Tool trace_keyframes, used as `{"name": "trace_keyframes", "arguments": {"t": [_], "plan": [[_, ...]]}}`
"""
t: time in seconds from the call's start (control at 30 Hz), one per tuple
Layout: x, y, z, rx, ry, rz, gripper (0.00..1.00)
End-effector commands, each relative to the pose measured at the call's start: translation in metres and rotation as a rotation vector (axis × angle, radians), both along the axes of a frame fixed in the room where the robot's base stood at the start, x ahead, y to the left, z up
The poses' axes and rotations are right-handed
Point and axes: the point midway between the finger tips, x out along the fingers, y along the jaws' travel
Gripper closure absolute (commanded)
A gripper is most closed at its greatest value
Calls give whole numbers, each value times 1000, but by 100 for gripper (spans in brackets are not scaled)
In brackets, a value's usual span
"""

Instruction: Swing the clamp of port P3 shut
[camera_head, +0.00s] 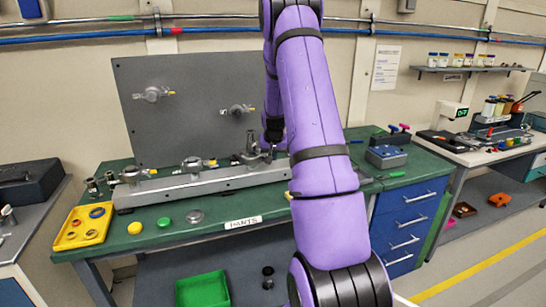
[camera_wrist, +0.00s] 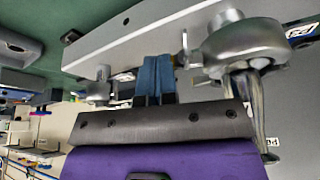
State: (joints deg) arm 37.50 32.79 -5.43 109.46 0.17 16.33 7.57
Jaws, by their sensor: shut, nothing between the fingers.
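A grey rail (camera_head: 205,184) on the green bench carries several metal ports with clamps, among them a left one (camera_head: 131,174), a middle one (camera_head: 192,164) and a right one (camera_head: 252,157). Port labels are too small to read in the head view. My gripper (camera_wrist: 154,62) has blue fingers, shut and empty, beside the rail. In the wrist view a large metal port with its clamp (camera_wrist: 243,45) stands right of the fingers, apart from them; a smaller one (camera_wrist: 101,86) is left. I cannot tell which is P3. The arm largely hides the gripper in the head view.
A grey upright panel (camera_head: 195,75) with two more ports stands behind the rail. A yellow tray (camera_head: 62,243), a green button (camera_head: 164,222) and a yellow button (camera_head: 134,228) lie in front at left. A blue box (camera_head: 386,157) stands at right.

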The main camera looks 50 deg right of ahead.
Motion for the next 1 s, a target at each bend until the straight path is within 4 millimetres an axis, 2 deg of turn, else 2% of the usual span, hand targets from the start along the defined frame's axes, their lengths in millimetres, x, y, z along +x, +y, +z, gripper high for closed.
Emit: {"name": "trace_keyframes", "arguments": {"t": [0.33,0.47,1.0], "plan": [[14,-24,0,2,-2,186,100],[25,-34,0,-1,-2,209,100],[27,-35,-1,2,0,208,100]]}}
